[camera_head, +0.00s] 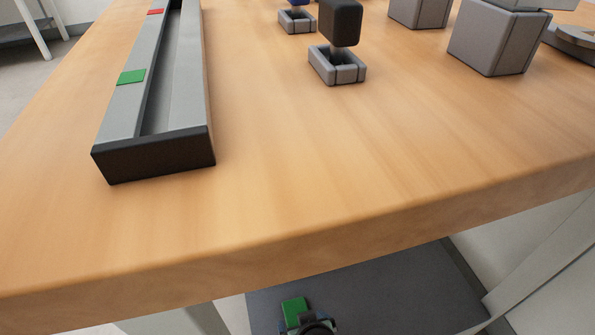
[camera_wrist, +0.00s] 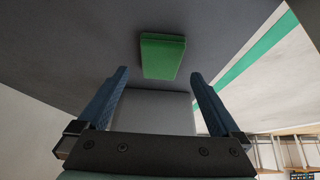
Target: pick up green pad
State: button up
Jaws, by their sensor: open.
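A green pad (camera_wrist: 163,56) lies on a dark grey surface in the wrist view, just beyond my fingertips. It also shows at the bottom of the head view (camera_head: 294,309), low beside the table's front edge. My gripper (camera_wrist: 159,74) is open, with its two blue fingers apart and nothing between them. The gripper's tips do not touch the pad in the wrist view. In the head view, part of my gripper (camera_head: 312,325) shows at the bottom edge, just below the pad.
The wooden table (camera_head: 300,170) spans the head view above the pad. On it stand a grey channel (camera_head: 120,110) with green and red patches, small grey holders (camera_head: 338,70) and grey blocks (camera_head: 493,40). The dark surface (camera_head: 370,290) around the pad looks clear.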

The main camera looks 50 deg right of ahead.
jog(key=b+x, duration=0.3)
jog(key=x, duration=0.1)
jog(key=shift+w+d+f, duration=0.1)
jog(key=shift+w+f, duration=0.05)
jog(key=c, duration=1.3)
jog(key=shift+o, duration=0.2)
notch_tip(320, 180, up, 10)
jog(key=p, duration=0.6)
jog(key=shift+p, duration=0.3)
